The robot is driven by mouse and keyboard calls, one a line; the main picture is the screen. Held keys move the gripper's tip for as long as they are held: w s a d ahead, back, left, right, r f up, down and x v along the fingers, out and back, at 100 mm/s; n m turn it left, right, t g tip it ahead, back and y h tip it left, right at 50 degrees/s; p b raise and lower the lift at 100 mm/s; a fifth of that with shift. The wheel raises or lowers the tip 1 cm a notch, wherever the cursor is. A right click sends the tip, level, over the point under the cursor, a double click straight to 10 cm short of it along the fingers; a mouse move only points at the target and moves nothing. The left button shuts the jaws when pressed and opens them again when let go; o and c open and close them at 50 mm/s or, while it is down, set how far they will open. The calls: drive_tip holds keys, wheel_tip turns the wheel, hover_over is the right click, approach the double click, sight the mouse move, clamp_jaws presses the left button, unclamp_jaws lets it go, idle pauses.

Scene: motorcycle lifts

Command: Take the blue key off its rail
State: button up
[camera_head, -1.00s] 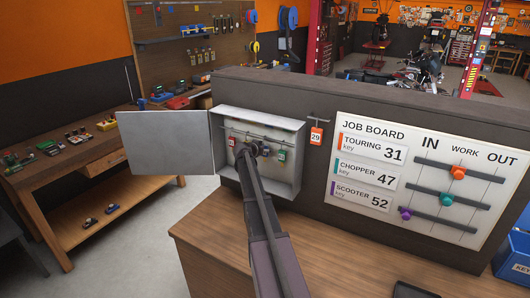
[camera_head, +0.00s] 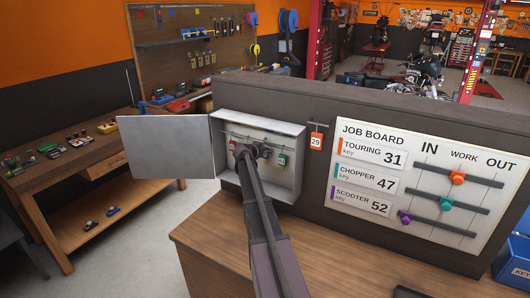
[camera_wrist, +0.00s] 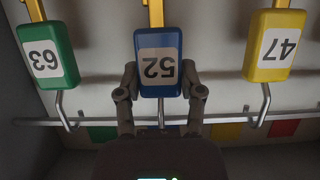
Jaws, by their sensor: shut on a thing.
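The blue key (camera_wrist: 159,42), marked 52, is in the middle of the wrist view, where its number appears upside down. My gripper (camera_wrist: 160,88) is shut on it, one finger on each side of its tag. A metal hook shows just below the tag, in line with the rail (camera_wrist: 95,121); I cannot tell whether the key still bears on it. In the head view my gripper (camera_head: 255,152) is inside the open key cabinet (camera_head: 298,165) and hides the blue key.
A green key (camera_wrist: 48,55) marked 63 and a yellow key (camera_wrist: 274,45) marked 47 hang close on either side. The cabinet door (camera_head: 153,152) stands open to the left. A job board (camera_head: 410,185) is at the right, above a wooden counter (camera_head: 340,270).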

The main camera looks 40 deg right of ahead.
drive_tip(key=s+a, duration=0.3)
drive_tip(key=a, duration=0.5)
drive_tip(key=s+a, duration=0.4)
drive_tip(key=a, duration=0.4)
drive_tip(key=shift+a+r, duration=0.15)
drive_tip(key=shift+a, duration=0.15)
drive_tip(key=shift+r, duration=0.3)
drive_tip(key=shift+a, duration=0.1)
idle(0.5)
drive_tip(key=s+a, duration=0.4)
drive_tip(key=a, duration=0.7)
drive_tip(key=shift+s, duration=0.25)
idle(1.5)
drive_tip(key=shift+f, duration=0.1)
idle(0.3)
